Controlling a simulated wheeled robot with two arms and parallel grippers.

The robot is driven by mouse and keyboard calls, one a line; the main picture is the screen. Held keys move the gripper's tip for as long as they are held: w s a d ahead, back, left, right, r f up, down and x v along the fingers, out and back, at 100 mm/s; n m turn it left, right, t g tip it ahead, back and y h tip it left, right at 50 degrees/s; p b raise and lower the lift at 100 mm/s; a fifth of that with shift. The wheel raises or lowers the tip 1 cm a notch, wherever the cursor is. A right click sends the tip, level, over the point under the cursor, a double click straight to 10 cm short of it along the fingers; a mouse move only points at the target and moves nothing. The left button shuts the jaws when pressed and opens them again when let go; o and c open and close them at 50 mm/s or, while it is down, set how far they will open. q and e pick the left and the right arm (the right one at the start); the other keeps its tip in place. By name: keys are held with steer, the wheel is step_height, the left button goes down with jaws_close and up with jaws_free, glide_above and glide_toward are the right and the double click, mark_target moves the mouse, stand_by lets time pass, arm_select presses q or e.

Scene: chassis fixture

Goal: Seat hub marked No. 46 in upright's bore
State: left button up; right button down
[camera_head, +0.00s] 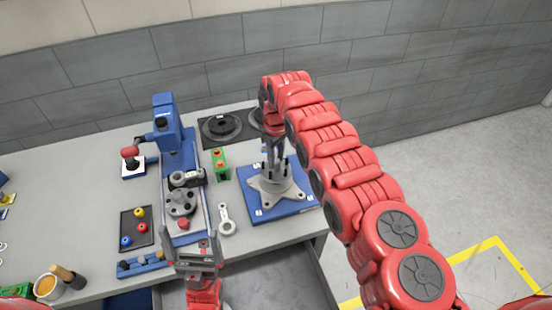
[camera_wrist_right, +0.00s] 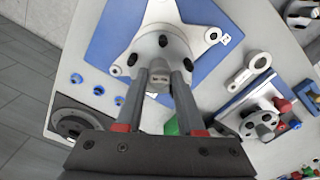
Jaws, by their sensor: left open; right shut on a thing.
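The upright (camera_head: 290,189) is a pale, star-shaped metal part lying on a blue plate (camera_head: 256,215) at the bench's right. It also shows in the right wrist view (camera_wrist_right: 205,38). A grey round hub (camera_wrist_right: 160,48) with dark holes around its flange is over the upright's middle. My right gripper (camera_head: 272,165) comes down from above and is shut on the hub's near end, between its two fingers (camera_wrist_right: 160,82). No number is legible, and I cannot tell how deep the hub sits in the bore. My left gripper (camera_head: 195,250) is open near the bench's front edge, apart from the upright.
A blue press-like stand (camera_head: 168,130) and a fixture with another round flanged part (camera_head: 180,202) stand left of the upright. A grey link (camera_head: 226,220), a green block (camera_head: 220,165), a black disc (camera_head: 221,126) and a dark tray (camera_head: 136,229) lie around. A wall stands behind the bench.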

stand_by(0.4)
steer(key=shift+w+f+b, duration=0.1)
steer(key=shift+f+b, duration=0.35)
steer(key=shift+b, duration=0.05)
stand_by(0.3)
steer(key=shift+f+b, duration=0.15)
steer(key=shift+b, duration=0.2)
steer(key=shift+f+b, duration=0.6)
stand_by(0.7)
steer(key=c, duration=0.9)
jaws_free()
steer(key=shift+o, duration=0.2)
steer(key=shift+r, duration=0.1)
steer(key=shift+r+p, duration=0.3)
steer(key=shift+r, duration=1.15)
